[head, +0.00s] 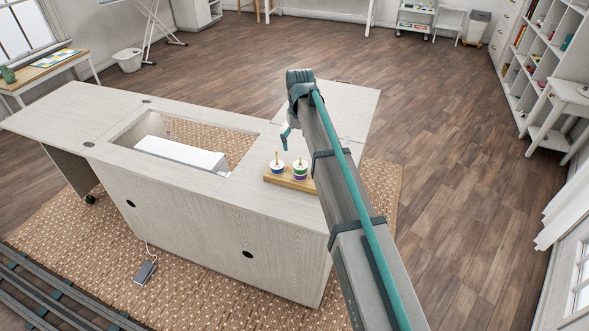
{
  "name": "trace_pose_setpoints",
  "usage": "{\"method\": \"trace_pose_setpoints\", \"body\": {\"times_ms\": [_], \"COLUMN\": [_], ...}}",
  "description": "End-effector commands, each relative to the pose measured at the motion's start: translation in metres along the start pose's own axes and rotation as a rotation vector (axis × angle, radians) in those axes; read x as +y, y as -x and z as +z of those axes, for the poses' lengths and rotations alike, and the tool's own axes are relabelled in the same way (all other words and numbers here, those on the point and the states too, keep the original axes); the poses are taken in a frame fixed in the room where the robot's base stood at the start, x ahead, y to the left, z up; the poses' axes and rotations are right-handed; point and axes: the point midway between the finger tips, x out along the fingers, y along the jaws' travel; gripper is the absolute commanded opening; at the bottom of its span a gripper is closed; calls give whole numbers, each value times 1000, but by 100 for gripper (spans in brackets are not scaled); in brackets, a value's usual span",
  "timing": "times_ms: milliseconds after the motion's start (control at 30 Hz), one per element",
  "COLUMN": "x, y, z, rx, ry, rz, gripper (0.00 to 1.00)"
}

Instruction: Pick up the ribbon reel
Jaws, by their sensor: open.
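Two small reels on upright pegs stand on a wooden holder (291,182) on the cabinet top. My arm covers the area just right of the holder.
The pale wooden cabinet (180,215) has an opening with a white machine (180,154) in it, left of the reels. The cabinet top (255,200) is otherwise mostly clear. A patterned rug (110,255) lies below. White shelves (545,60) stand at the right wall.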

Motion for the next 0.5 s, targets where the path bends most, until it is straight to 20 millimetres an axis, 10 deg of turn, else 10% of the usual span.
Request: {"method": "trace_pose_setpoints", "body": {"times_ms": [500], "x": [2], "y": [-48], "z": [0], "rx": [0], "ry": [0], "rz": [0], "gripper": [85]}}
